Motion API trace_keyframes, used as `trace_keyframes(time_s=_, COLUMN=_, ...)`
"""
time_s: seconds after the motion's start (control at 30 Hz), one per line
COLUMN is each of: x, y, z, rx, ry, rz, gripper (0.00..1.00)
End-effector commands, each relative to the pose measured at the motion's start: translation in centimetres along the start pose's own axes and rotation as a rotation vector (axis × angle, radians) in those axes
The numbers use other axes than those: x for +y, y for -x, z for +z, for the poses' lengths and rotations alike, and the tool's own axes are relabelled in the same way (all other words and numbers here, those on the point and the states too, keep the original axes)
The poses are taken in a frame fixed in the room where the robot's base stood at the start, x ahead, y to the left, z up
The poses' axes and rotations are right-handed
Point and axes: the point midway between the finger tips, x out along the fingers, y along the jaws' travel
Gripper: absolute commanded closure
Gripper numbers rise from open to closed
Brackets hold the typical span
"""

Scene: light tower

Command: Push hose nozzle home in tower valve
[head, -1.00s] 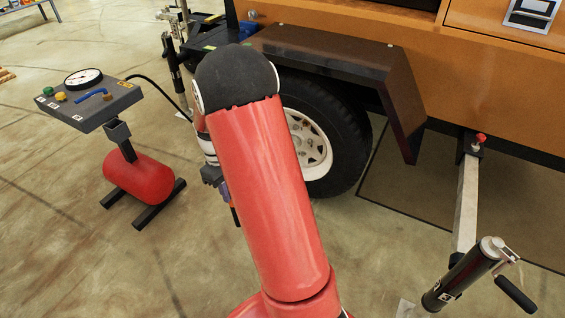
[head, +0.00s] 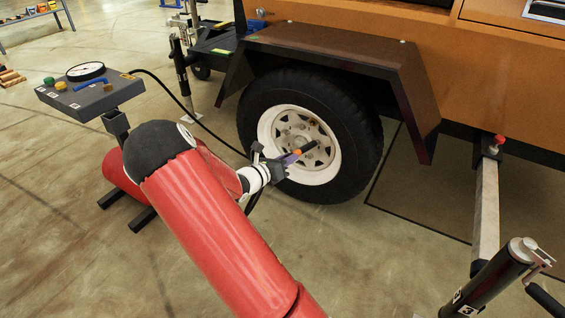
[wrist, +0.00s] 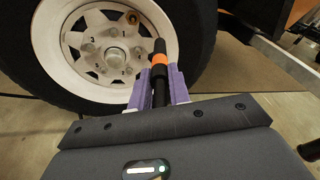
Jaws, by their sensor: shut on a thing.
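My gripper (head: 287,161) is shut on the hose nozzle (head: 308,149), a black rod with an orange band. In the wrist view the nozzle (wrist: 159,64) stands between my purple fingers (wrist: 158,88), its tip pointing up the picture toward the wheel. A small brass-coloured stem (wrist: 132,17), which looks like the valve, shows at the top of the white wheel rim (wrist: 72,62). The nozzle tip appears to the right of and below this stem, apart from it in the picture. The depth gap is hard to tell. In the head view the nozzle covers part of the rim (head: 269,133).
The tyre (head: 364,150) sits under a dark fender (head: 330,45) on the orange trailer. A grey gauge stand (head: 95,100) with a red tank stands left, and a black hose (head: 180,112) runs from it. A jack leg (head: 487,205) stands right. Floor in front is open.

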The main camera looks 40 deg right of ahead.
Motion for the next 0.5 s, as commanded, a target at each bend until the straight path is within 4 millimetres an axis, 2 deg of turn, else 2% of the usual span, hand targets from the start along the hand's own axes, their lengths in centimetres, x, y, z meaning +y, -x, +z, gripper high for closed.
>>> trace_keyframes(time_s=0.23, x=2.2, y=-0.8, z=0.1, rx=-0.187, ry=0.016, rz=0.118, gripper=1.00)
trace_keyframes(time_s=0.5, x=2.6, y=-0.8, z=0.4, rx=-0.215, ry=0.013, rz=0.137, gripper=1.00)
